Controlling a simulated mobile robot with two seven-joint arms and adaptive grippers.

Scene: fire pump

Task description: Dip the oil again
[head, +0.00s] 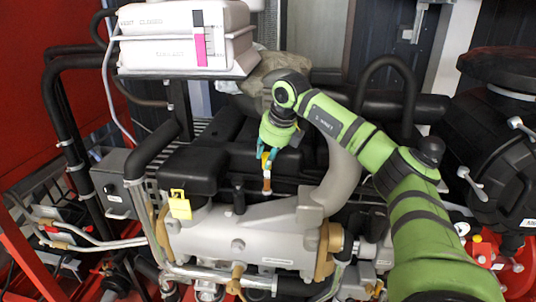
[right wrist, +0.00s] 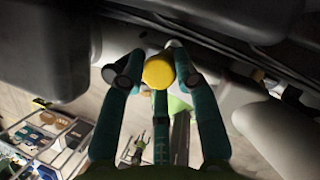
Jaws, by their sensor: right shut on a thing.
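My right gripper (head: 268,152) reaches down over the engine (head: 240,235) in the head view. It is shut on the yellow-topped oil dipstick (head: 267,183), whose lower part shows below the fingers, above the grey engine casing. In the right wrist view, the dipstick's round yellow top (right wrist: 158,72) sits between the teal fingers. Whether the dipstick's lower end is inside its tube or just above it cannot be told. My left gripper is not in view.
A white box (head: 185,40) with a pink gauge stands at the upper left. Black pipes and a grey curved pipe (head: 340,180) crowd around the gripper. A yellow tag (head: 180,204) is on the engine's left part. A red frame (head: 25,90) is at the far left.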

